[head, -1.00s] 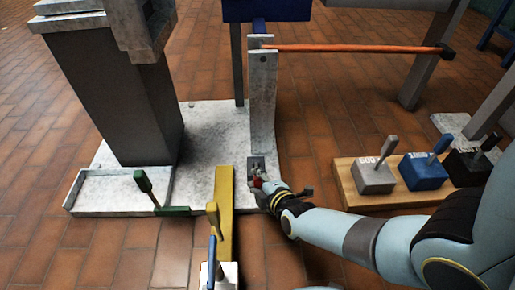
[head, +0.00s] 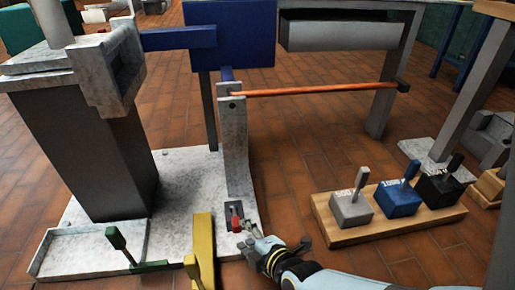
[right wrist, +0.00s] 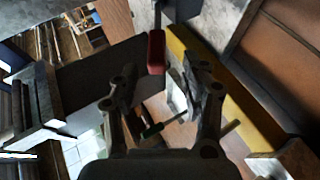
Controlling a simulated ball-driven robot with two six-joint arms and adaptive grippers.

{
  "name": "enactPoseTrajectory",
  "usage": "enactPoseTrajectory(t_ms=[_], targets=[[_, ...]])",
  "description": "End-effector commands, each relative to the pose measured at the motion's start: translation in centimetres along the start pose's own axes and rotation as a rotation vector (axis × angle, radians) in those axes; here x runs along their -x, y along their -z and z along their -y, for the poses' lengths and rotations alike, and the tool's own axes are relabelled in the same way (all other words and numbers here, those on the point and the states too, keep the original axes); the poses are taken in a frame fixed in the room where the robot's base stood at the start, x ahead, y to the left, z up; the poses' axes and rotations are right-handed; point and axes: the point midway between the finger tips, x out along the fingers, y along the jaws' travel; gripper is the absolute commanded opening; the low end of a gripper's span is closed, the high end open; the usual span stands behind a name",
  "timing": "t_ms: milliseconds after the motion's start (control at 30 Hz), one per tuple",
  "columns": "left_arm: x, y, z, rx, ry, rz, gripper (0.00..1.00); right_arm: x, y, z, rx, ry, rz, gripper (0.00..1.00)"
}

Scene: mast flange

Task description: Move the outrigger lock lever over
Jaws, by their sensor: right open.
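A small lever with a red handle (head: 235,219) stands on a grey plate at the foot of the pale upright post (head: 235,160). No readable label shows whether it is the outrigger lock lever. My right gripper (head: 246,232) is just right of and in front of the handle, open and seemingly empty. In the right wrist view the red handle (right wrist: 156,52) shows beyond the open fingers of my right gripper (right wrist: 160,78), around the middle of their gap and apart from them. My left gripper is not in view.
A green lever (head: 118,240) and a yellow bar (head: 203,245) stand to the left. A wooden board (head: 335,232) at right carries grey (head: 351,210), blue (head: 398,201) and black (head: 438,190) lever boxes. An orange bar (head: 315,90) runs across above the floor.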

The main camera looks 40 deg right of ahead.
Motion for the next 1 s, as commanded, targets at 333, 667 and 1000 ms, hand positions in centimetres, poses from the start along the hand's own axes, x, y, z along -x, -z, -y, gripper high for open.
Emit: enactPoseTrajectory(t_ms=[333,667,1000], targets=[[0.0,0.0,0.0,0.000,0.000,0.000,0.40,5.7,0.1,0.1,-0.002,0.001,0.000,0.46],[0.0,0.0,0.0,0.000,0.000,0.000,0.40,6.1,0.1,0.1,-0.001,0.001,0.000,0.46],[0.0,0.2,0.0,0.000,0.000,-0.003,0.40,6.1,0.1,-0.1,-0.001,-0.001,0.000,0.46]])
